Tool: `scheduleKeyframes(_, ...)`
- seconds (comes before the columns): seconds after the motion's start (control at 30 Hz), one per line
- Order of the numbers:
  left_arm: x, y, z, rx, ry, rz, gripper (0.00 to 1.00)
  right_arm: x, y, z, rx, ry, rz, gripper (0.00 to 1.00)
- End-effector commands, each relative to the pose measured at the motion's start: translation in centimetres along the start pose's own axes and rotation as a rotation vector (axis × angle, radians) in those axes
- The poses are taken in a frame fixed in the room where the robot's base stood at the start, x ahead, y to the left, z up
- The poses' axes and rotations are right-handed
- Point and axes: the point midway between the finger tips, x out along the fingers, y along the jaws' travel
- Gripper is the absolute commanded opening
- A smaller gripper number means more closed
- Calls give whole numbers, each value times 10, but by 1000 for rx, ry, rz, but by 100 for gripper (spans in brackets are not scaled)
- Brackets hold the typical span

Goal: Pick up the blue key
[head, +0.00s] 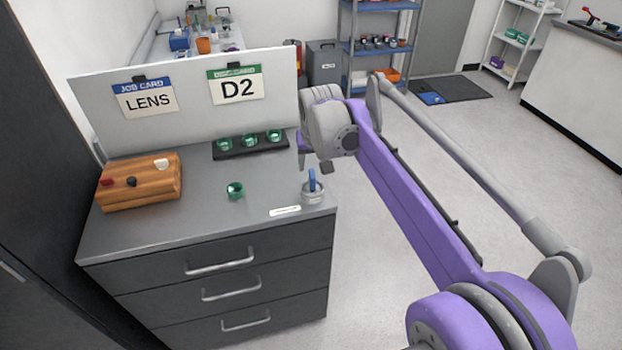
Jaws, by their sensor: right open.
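A blue upright piece, which looks like the blue key (312,181), stands in a round grey holder (313,196) at the right front corner of the grey cabinet top. My right gripper (314,164) is open, just above the blue key in the picture. Its jaws are small here and partly hidden by my wrist; I cannot tell the exact gap to the key. Nothing shows between them. My left gripper is not in view.
A wooden block (140,188) with red, dark and white pieces stands at the left of the cabinet top (200,232). A black tray (251,150) of green cups lies before the white board (190,125). A white label (285,211) lies beside the holder.

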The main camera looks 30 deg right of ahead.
Motion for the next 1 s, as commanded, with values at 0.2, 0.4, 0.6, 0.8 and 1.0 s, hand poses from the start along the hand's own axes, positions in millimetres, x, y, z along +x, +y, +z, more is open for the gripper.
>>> scheduleKeyframes(0.2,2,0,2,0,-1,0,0,32,0,0,0,0,0,55)
scheduleKeyframes(0.4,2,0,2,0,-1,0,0,48,1,1,0,0,0,55)
scheduleKeyframes(0.6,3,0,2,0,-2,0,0,79,3,1,0,0,0,55)
scheduleKeyframes(0.8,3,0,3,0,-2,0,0,90,3,1,0,1,0,55)
scheduleKeyframes(1.0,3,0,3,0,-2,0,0,90,3,1,0,1,0,48)
